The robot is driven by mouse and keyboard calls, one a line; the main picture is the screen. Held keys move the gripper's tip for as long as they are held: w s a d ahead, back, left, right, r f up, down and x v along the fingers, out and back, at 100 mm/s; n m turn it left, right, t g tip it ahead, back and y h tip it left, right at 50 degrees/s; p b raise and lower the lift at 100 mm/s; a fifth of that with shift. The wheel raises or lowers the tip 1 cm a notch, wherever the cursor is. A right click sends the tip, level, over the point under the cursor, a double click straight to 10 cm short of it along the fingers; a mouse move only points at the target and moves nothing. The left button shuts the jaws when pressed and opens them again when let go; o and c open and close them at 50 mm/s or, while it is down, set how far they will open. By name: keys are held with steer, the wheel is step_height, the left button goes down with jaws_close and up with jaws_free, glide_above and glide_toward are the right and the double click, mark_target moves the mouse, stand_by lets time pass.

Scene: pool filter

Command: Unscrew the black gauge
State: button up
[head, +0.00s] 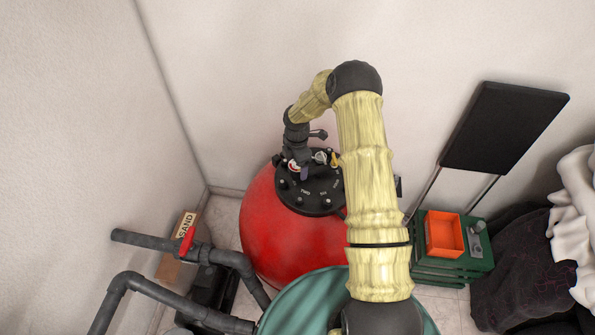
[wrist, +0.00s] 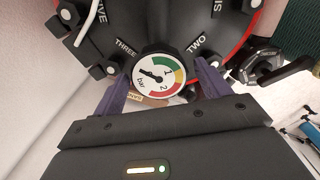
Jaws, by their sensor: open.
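The black gauge (wrist: 158,76) has a white round dial with green, yellow and red bands. In the wrist view it sits between my gripper's two purple fingers (wrist: 160,88). The fingers are open, one on each side of the gauge, with gaps visible. The gauge is at the edge of the black lid (wrist: 170,22) of the red tank (head: 285,240). In the head view my gripper (head: 299,172) reaches down to the left part of the lid, and the gauge is only partly visible there.
A grey pipe with a red valve handle (head: 187,241) runs left of the tank. A cardboard box marked SAND (head: 186,222) stands by the wall. At right are a green crate (head: 452,268) with an orange bin (head: 444,234) and a black panel (head: 503,125).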

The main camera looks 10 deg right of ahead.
steer(key=shift+m, duration=1.2)
steer(key=shift+d, duration=0.1)
steer(key=c, duration=1.1)
steer(key=n+p, duration=0.1)
steer(key=n, duration=0.4)
steer(key=n+p, duration=0.1)
steer(key=n, duration=0.3)
steer(key=shift+r+p, duration=0.65)
steer(key=shift+r, duration=0.4)
